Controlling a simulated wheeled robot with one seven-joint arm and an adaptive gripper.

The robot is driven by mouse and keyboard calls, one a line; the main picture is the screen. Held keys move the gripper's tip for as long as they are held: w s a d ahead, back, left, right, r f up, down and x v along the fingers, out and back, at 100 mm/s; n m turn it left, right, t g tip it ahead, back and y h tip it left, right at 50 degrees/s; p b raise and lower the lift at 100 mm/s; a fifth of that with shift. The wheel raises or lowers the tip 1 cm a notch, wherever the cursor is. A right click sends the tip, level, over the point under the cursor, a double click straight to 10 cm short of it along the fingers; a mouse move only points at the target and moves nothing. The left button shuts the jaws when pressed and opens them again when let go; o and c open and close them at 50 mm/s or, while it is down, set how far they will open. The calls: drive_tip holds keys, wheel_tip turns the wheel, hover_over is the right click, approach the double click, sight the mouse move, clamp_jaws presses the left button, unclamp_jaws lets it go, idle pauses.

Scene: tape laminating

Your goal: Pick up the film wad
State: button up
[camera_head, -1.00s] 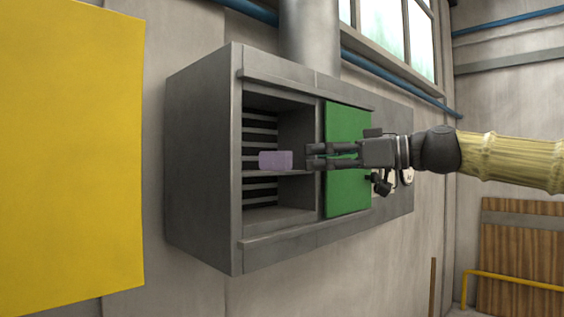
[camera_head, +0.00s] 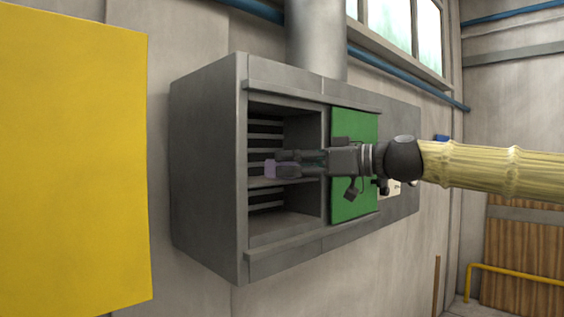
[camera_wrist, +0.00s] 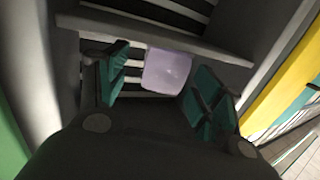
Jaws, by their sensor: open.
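The film wad (camera_head: 270,170) is a small pale purple block on the middle shelf of the grey wall cabinet (camera_head: 206,170). My gripper (camera_head: 280,166) reaches into the cabinet opening from the right, and its fingers hide part of the wad in the head view. In the wrist view the wad (camera_wrist: 167,71) lies between the tips of my two open, teal-padded fingers (camera_wrist: 165,85). There is a gap on the right side and a smaller one on the left; I see no clear contact.
A green sliding door (camera_head: 352,205) covers the cabinet's right part. Slatted bars (camera_head: 266,137) line the back of the opening. A shelf edge (camera_wrist: 110,24) runs across close to the fingertips. A yellow panel (camera_head: 75,160) stands at the left.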

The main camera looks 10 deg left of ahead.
sight(270, 164)
drive_tip(key=shift+p+x, duration=0.65)
drive_tip(key=shift+x, duration=0.85)
drive_tip(key=shift+d, duration=0.1)
drive_tip(key=c, duration=0.8)
drive_tip(key=shift+r, duration=0.1)
